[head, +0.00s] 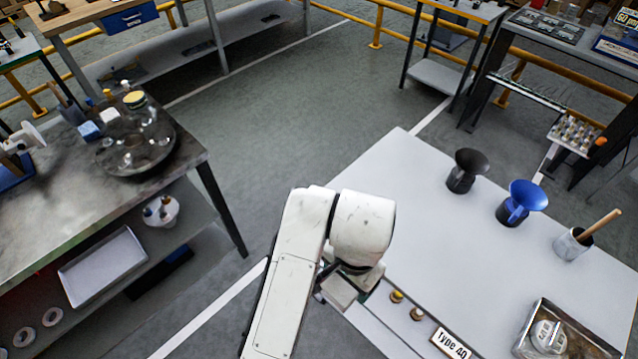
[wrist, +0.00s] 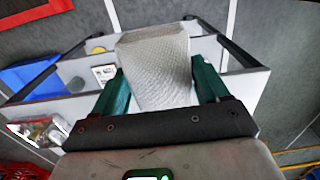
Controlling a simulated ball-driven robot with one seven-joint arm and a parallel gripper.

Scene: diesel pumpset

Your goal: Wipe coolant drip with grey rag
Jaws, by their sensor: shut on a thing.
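A grey rag (wrist: 156,62) with a fine woven texture sits between the green fingers of my gripper (wrist: 160,88) in the wrist view. The fingers are shut on it from both sides. In the head view my gripper (head: 345,284) is mostly hidden behind my white arm. It is at the left edge of the white-topped table (head: 400,180), and a pale grey piece, likely the rag, shows there. I cannot make out a coolant drip in either view.
A dark workbench (head: 60,195) stands left. Open floor lies between.

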